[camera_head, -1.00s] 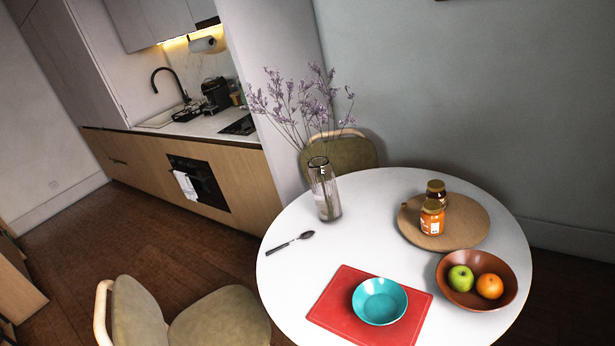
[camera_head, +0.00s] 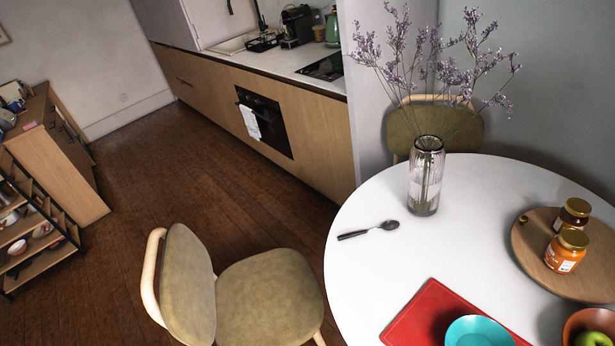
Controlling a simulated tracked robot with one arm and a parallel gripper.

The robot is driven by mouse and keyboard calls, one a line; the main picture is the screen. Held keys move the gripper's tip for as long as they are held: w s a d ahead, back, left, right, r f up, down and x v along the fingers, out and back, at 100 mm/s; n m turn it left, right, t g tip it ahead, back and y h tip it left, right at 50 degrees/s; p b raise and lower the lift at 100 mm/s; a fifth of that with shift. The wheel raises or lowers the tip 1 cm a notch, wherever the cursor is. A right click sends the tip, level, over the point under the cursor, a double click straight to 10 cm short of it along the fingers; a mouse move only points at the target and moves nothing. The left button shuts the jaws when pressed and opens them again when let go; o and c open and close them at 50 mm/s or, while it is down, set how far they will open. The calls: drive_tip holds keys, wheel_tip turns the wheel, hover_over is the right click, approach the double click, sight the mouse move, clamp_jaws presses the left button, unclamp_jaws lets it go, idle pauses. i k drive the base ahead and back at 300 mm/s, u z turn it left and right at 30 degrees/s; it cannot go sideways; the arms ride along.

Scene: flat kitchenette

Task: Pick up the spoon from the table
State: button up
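The spoon (camera_head: 369,230) lies on the white round table (camera_head: 358,278) near its left edge. Its dark handle points left and its bowl points right, toward the glass vase. Nothing covers the spoon. My gripper is not in the view, so I cannot see how it stands to the spoon.
A glass vase (camera_head: 426,177) with dried purple flowers stands just right of the spoon. A red placemat (camera_head: 424,314) with a turquoise bowl (camera_head: 478,332) lies nearer. A wooden board (camera_head: 532,254) with jars is at right. A chair (camera_head: 268,296) stands by the table's left edge.

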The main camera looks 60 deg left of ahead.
sight(390, 225)
drive_tip(key=u, duration=0.8)
drive_tip(key=i, duration=1)
drive_tip(key=z, duration=0.05)
